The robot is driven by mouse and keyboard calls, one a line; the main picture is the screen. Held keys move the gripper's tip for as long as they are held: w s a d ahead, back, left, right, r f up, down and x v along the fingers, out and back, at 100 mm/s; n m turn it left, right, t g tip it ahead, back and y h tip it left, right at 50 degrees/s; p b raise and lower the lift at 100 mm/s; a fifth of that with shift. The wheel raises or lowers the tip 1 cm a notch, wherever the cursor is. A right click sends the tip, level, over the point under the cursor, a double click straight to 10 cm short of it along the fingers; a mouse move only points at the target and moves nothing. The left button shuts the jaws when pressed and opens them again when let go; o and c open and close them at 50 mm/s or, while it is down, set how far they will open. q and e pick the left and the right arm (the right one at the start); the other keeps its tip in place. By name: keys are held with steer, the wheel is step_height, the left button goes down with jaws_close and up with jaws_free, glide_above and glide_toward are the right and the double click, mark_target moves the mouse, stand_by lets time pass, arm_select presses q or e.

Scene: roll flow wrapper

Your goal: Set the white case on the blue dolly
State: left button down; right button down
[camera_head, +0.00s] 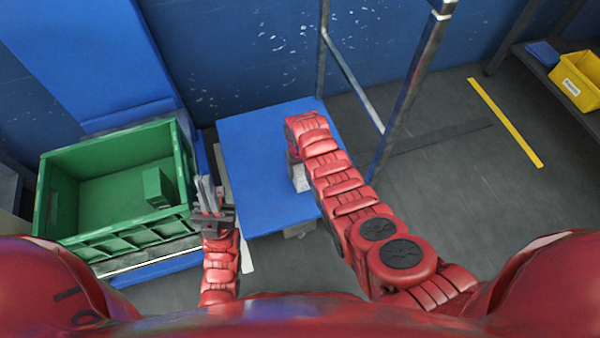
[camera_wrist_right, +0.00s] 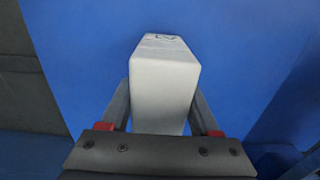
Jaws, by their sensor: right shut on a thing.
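The white case (camera_wrist_right: 162,85) is a pale upright block, held between the two dark fingers of my right gripper (camera_wrist_right: 160,100) in the right wrist view. The blue dolly (camera_head: 250,140) is a flat blue square in the middle of the head view, and its blue surface (camera_wrist_right: 85,55) lies behind the case in the wrist view. In the head view, the case (camera_head: 299,176) shows partly beside my right arm, over the dolly's right part. I cannot tell whether its bottom touches the dolly. My left gripper (camera_head: 207,190) is between the green crate and the dolly, holding nothing visible.
A green crate (camera_head: 110,150) with a green block (camera_head: 157,188) inside stands left of the dolly. A metal frame (camera_head: 400,100) rises to the dolly's right and behind. A yellow bin (camera_head: 580,80) sits on a shelf at far right. The dolly's left part is clear.

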steer(key=shift+w, duration=0.1)
steer(key=shift+f, duration=0.2)
steer(key=shift+c, duration=0.6)
jaws_free()
steer(key=shift+r, duration=0.15)
